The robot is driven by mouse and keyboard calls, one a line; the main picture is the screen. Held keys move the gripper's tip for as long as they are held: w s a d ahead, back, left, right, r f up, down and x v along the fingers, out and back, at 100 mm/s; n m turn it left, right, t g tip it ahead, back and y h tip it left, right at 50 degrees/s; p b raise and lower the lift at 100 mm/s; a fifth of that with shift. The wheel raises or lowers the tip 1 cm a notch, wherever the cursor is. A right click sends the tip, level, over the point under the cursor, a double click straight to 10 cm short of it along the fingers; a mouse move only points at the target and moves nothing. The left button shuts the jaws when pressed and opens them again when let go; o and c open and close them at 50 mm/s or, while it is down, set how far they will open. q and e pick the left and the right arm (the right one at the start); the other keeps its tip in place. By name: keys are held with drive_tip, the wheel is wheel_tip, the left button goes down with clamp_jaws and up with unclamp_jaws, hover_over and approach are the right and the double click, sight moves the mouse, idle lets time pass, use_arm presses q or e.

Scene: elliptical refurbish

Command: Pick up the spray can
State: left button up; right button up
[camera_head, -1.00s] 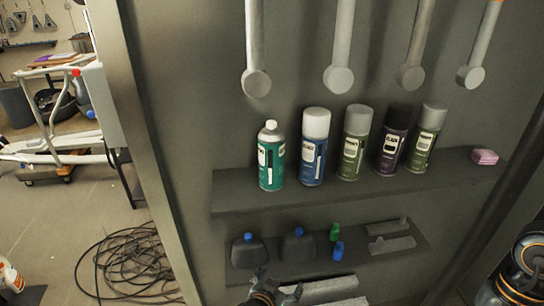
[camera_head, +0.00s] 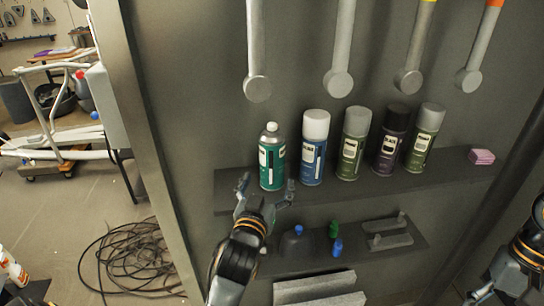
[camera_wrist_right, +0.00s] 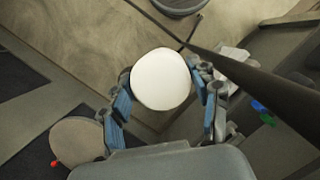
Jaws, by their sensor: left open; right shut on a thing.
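Several spray cans stand upright in a row on the upper shelf (camera_head: 380,193). A green can with a white cap (camera_head: 271,158) is at the left end, beside a blue can with a white cap (camera_head: 314,150). My left gripper (camera_head: 267,185) is open at the shelf's front edge, with one finger on each side of the green can's base; contact is unclear. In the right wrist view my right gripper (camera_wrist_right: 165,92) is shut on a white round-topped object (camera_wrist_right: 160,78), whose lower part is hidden. My right arm is at the head view's lower right.
A dark bottle with a blue cap (camera_head: 297,242) and small green and blue items are on the lower shelf (camera_head: 400,256). Large wrenches (camera_head: 340,50) hang above the cans. A pink block (camera_head: 482,156) lies at the shelf's right. Cables (camera_head: 130,260) lie on the floor.

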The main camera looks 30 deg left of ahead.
sight(269, 172)
use_arm(q)
drive_tip(key=shift+x, duration=1.05)
use_arm(e)
drive_tip(key=shift+r, duration=0.3)
use_arm(q)
drive_tip(key=p+x, duration=0.1)
drive_tip(key=x, duration=0.1)
drive_tip(key=p+x, duration=0.1)
drive_tip(key=x, duration=0.1)
drive_tip(key=shift+w+a+r, duration=0.1)
drive_tip(key=shift+w+a, duration=0.1)
drive_tip(key=shift+a, duration=0.25)
use_arm(e)
wheel_tip(269, 172, up, 2)
drive_tip(key=shift+r, duration=0.1)
use_arm(q)
drive_tip(key=shift+w, duration=0.35)
drive_tip(key=shift+c, duration=0.4)
drive_tip(key=shift+s, duration=0.1)
drive_tip(key=c, duration=1.3)
